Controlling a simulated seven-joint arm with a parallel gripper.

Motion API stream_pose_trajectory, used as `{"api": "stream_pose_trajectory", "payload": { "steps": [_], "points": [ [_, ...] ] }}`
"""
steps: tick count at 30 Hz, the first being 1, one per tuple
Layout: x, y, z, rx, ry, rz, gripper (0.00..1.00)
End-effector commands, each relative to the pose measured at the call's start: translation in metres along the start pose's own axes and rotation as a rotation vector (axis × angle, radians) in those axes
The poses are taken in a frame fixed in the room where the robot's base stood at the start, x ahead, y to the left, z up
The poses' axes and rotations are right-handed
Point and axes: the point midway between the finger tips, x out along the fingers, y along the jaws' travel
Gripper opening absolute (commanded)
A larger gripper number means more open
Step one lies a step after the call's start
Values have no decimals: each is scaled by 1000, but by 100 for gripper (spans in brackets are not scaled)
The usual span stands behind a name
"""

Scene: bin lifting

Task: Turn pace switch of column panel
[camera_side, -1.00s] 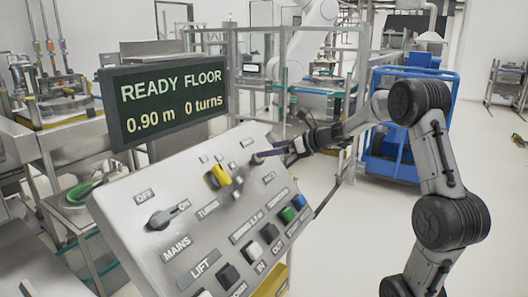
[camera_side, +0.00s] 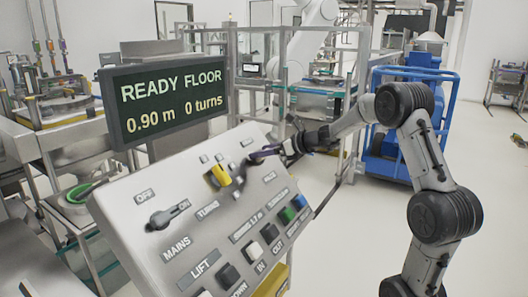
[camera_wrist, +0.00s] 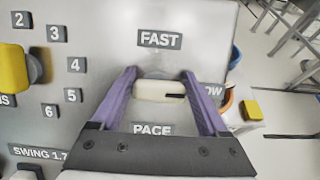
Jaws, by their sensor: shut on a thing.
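The pace switch (camera_wrist: 155,91) is a cream bar-shaped knob in the wrist view, between the labels FAST above and PACE below. It lies crosswise, with a dark mark at its right end towards a partly hidden label ending in "OW". My gripper (camera_wrist: 160,78) has its purple fingers on both ends of the knob and is shut on it. In the side view my gripper (camera_side: 254,156) reaches the upper right of the sloped grey column panel (camera_side: 122,215); the fingers hide the switch there.
A yellow turns knob (camera_side: 217,176) stands left of my gripper, and a grey mains switch (camera_side: 167,216) is lower left. Several push buttons line the panel's lower edge. The display (camera_side: 165,97) behind reads "READY FLOOR 0.90 m 0 turns".

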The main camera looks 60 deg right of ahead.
Motion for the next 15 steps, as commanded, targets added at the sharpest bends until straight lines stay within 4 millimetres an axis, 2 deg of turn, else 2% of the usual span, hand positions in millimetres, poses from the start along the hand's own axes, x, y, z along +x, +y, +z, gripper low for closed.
{"api": "stream_pose_trajectory", "payload": {
  "steps": [1, 2, 3, 15],
  "points": [
    [0, 0, 0, 0, 0, -1, 28],
    [0, 0, 0, 0, 0, -1, 23],
    [0, 0, 0, 0, 0, -1, 22],
    [0, 0, 1, -97, 0, 29, 22]
  ]
}}
